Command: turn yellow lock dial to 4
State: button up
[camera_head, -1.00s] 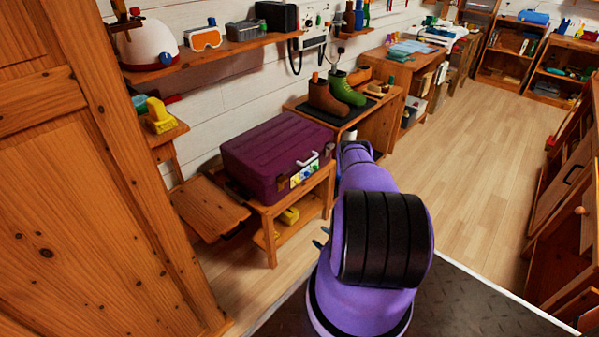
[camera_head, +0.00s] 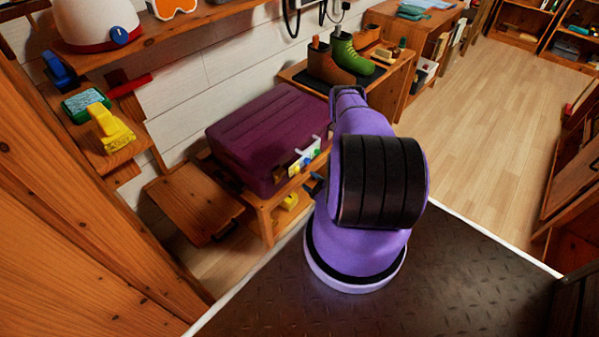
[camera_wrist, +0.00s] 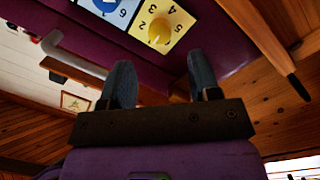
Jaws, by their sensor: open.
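A purple case (camera_head: 265,130) lies on a low wooden stand, with a row of coloured lock dials on its front face. In the head view my arm mostly hides the gripper.
A pale handle (camera_wrist: 70,58) sticks out left of the fingers. A wooden stool (camera_head: 190,205) stands left of the stand (camera_head: 262,205). Boots (camera_head: 345,60) stand on a cabinet behind my arm. The floor (camera_head: 470,130) to the right is clear.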

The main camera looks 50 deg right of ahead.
aim_at(298, 172)
jog(key=w, duration=0.6)
jog(key=shift+w+d, duration=0.2)
jog(key=shift+w, duration=0.05)
jog(key=c, duration=0.9)
jog(key=shift+c, duration=0.2)
